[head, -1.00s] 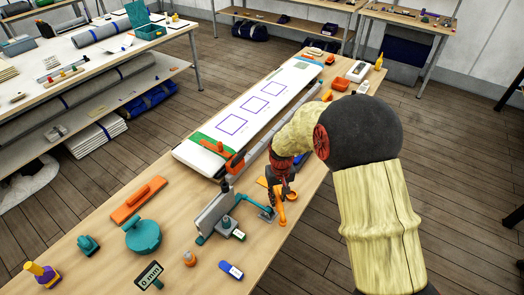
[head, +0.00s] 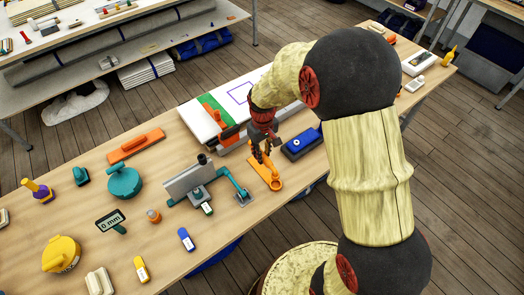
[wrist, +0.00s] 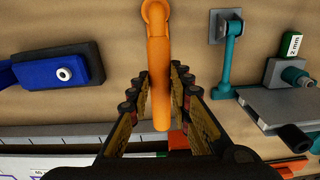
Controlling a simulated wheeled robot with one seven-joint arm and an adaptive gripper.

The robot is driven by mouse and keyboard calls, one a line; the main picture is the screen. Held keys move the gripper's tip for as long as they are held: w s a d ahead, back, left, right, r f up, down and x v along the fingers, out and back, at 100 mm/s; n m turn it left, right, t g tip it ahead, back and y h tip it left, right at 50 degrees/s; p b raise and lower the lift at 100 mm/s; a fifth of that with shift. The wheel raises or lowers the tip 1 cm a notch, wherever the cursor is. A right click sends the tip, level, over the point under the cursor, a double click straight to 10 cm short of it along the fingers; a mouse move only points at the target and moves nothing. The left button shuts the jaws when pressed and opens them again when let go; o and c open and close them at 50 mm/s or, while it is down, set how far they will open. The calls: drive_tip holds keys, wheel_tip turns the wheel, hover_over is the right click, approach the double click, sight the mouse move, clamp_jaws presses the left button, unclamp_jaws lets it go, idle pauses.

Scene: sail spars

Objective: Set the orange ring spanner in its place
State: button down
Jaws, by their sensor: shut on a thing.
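The orange ring spanner (head: 268,172) shows in the head view by the table's front edge, its ring end towards that edge. My gripper (head: 262,152) points down over its other end and is shut on it. In the wrist view the spanner (wrist: 158,75) runs between the two fingers of my gripper (wrist: 160,105), ring end at the top edge. I cannot tell whether it touches the table. A blue block with a white round knob (head: 300,142) lies just right of it in the head view; the wrist view shows this block (wrist: 75,63) at left.
A teal hinged arm (head: 236,184) and a grey plate fixture (head: 190,180) stand left of the spanner. A white board with a green band (head: 213,112) lies behind my gripper. An orange-handled tool (head: 136,144) and a teal round pot (head: 123,181) lie further left.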

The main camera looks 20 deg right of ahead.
drive_tip(key=shift+d, duration=0.15)
drive_tip(key=shift+a+n, duration=0.2)
drive_tip(key=shift+n, duration=0.1)
drive_tip(key=shift+d, duration=0.15)
drive_tip(key=shift+f+b, duration=1.15)
drive_tip(key=shift+f, duration=1.05)
drive_tip(key=shift+f+b, duration=0.45)
drive_tip(key=shift+f, duration=0.7)
drive_tip(key=c, duration=1.6)
unclamp_jaws()
drive_tip(key=shift+o, duration=0.2)
drive_tip(key=shift+s, duration=0.1)
wheel_tip(320, 180, up, 12)
